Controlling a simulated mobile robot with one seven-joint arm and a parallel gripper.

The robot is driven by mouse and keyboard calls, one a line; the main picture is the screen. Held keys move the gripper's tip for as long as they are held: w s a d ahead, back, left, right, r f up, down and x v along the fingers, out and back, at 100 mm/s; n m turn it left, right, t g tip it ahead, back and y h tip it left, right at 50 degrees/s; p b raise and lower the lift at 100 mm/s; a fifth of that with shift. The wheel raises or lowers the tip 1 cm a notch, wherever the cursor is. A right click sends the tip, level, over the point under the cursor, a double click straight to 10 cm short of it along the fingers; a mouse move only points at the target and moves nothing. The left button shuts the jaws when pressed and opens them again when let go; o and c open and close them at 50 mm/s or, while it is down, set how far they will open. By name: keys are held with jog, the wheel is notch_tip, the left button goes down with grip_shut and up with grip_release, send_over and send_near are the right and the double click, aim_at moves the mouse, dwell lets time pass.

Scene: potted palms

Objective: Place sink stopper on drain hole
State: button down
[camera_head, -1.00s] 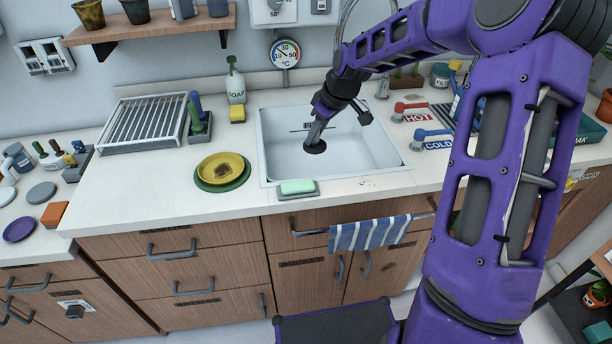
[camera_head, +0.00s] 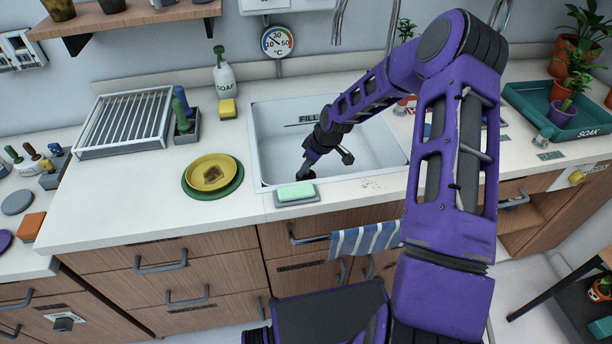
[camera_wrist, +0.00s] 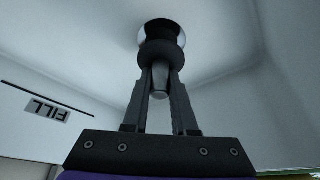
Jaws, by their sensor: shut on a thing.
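The sink stopper (camera_wrist: 160,53) is a dark disc with a grey grip. My gripper (camera_wrist: 160,78) is shut on this grip in the wrist view. Beyond the stopper is the drain hole (camera_wrist: 163,27), dark with a bright metal rim, partly covered by the stopper. I cannot tell whether they touch. In the head view my gripper (camera_head: 306,170) points down inside the white sink (camera_head: 268,130), near its front side. The stopper there is a small dark shape at the fingertips, and the drain is not clear.
The sink's front rim and a soap dish (camera_head: 297,194) with green soap lie close to my gripper. A yellow bowl (camera_head: 212,172) on a green plate stands left. A soap bottle (camera_head: 227,85) and sponge (camera_head: 228,108) stand behind. My arm crosses the sink's right side.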

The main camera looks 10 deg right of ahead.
aim_at(306, 175)
jog(key=shift+f, duration=1.7)
jog(key=shift+f, duration=0.2)
jog(key=c, duration=0.7)
grip_release()
jog(key=shift+r, duration=0.1)
jog(key=shift+r, duration=0.1)
jog(key=v, duration=1.2)
jog(key=shift+p, duration=0.3)
jog(key=shift+w, duration=0.1)
